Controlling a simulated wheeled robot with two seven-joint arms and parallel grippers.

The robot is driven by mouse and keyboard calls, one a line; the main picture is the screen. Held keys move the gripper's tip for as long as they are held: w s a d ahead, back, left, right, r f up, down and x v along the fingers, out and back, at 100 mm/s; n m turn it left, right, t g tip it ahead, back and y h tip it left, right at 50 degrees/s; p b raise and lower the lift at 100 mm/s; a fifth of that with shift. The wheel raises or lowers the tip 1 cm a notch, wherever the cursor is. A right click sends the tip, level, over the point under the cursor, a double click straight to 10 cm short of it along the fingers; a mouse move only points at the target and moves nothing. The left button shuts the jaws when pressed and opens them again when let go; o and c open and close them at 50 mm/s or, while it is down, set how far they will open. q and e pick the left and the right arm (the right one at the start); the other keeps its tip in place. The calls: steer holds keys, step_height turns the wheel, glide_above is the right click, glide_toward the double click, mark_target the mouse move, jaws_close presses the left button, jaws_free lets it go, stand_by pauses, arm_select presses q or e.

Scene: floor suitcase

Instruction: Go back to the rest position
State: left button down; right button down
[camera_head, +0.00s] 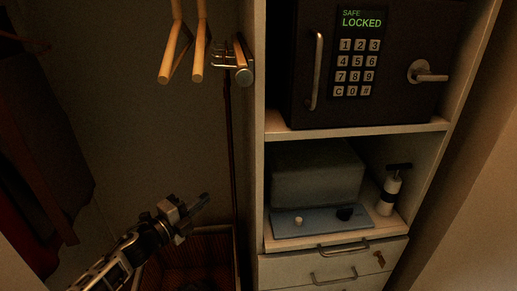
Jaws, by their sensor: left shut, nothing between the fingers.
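My left gripper (199,203) is in the lower left of the head view, at the end of my left arm (125,254). Its fingers are shut with nothing between them. It hangs in the air in front of the closet's dark back wall, to the left of the shelf unit, and appears apart from everything. My right gripper is not in the view.
A black safe (387,103) reading "LOCKED" sits on the upper shelf (360,131). Below are a grey box (315,173), a blue tray (318,220) and a pump bottle (390,190). Drawers (300,268) are under them. Wooden hangers (178,50) hang above; dark clothes (55,130) hang left.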

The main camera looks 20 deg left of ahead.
arm_select(q)
steer(key=s+d+f+n+g+y, duration=0.1)
steer(key=s+d+f+n+g, duration=0.2)
steer(key=s+d+n, duration=0.6)
steer(key=s+d+f+n+g+y, duration=0.1)
steer(key=s+d+f+n+g, duration=0.2)
steer(key=s+d+f+n, duration=0.3)
steer(key=s+d+n, duration=0.3)
steer(key=s+n, duration=0.1)
steer(key=s, duration=0.2)
steer(key=shift+s+d+n, duration=0.3)
steer(key=shift+d+n, duration=0.05)
steer(key=shift+n, duration=0.05)
